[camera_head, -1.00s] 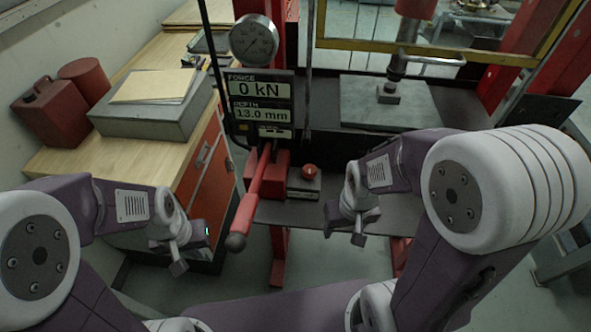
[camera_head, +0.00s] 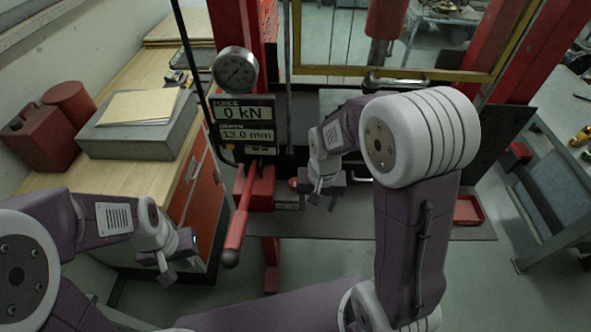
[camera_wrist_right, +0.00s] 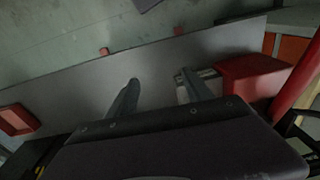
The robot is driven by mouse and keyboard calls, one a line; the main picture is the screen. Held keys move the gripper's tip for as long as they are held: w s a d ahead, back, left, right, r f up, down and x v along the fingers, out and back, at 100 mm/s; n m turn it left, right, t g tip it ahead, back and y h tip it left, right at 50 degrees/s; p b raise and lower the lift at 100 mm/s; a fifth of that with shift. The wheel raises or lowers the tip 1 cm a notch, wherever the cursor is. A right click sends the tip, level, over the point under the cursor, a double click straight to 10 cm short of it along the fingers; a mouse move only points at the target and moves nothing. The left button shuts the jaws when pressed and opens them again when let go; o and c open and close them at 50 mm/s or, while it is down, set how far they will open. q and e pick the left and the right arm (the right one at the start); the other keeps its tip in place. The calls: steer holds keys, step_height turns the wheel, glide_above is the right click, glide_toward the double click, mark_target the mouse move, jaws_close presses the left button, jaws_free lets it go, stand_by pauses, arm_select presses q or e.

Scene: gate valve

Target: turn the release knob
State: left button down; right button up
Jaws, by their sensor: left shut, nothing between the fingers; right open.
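The red release knob (camera_head: 293,183) shows only as a small red patch in the head view, just left of my right gripper, which hides most of it and its small box. My right gripper (camera_head: 316,197) is open above the press shelf, close to the knob's right side. In the right wrist view its two fingers (camera_wrist_right: 160,88) point over the grey shelf, with a pale box (camera_wrist_right: 188,94) partly behind one finger. I cannot make out the knob there. My left gripper (camera_head: 167,277) is shut and empty, low at the left, away from the press.
The red pump lever (camera_head: 238,222) slants down left of the knob, from a red block (camera_head: 262,190). The display (camera_head: 245,125) reads 0 kN and 13.0 mm below a round gauge (camera_head: 235,70). A red tray (camera_head: 468,209) lies on the shelf at right.

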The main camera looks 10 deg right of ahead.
mark_target(295, 182)
steer(key=w+a+r+m+p, duration=0.1)
steer(key=w+r+p, duration=0.1)
steer(key=w, duration=0.1)
steer(key=w+a+r+m+p, duration=0.1)
steer(key=w+r+m+p, duration=0.1)
steer(key=w, duration=0.2)
steer(key=w+a+r+m+p, duration=0.1)
steer(key=w+r+m+p, duration=0.1)
steer(key=w, duration=0.2)
steer(key=shift+a+r+g, duration=0.1)
steer(key=shift+r+g, duration=0.15)
steer(key=shift+g, duration=0.15)
steer(key=shift+s+f+p, duration=0.2)
steer(key=shift+f+p, duration=0.1)
steer(key=shift+p, duration=0.25)
steer(key=f+p, duration=0.1)
steer(key=f, duration=0.1)
steer(key=f+p, duration=0.1)
steer(key=f, duration=0.2)
steer(key=f+p, duration=0.1)
steer(key=f, duration=0.1)
steer(key=shift+w+f, duration=0.25)
steer(key=shift+f, duration=0.1)
steer(key=shift+s+f, duration=0.1)
steer(key=shift+f, duration=0.25)
arm_select(q)
step_height(295, 182, up, 14)
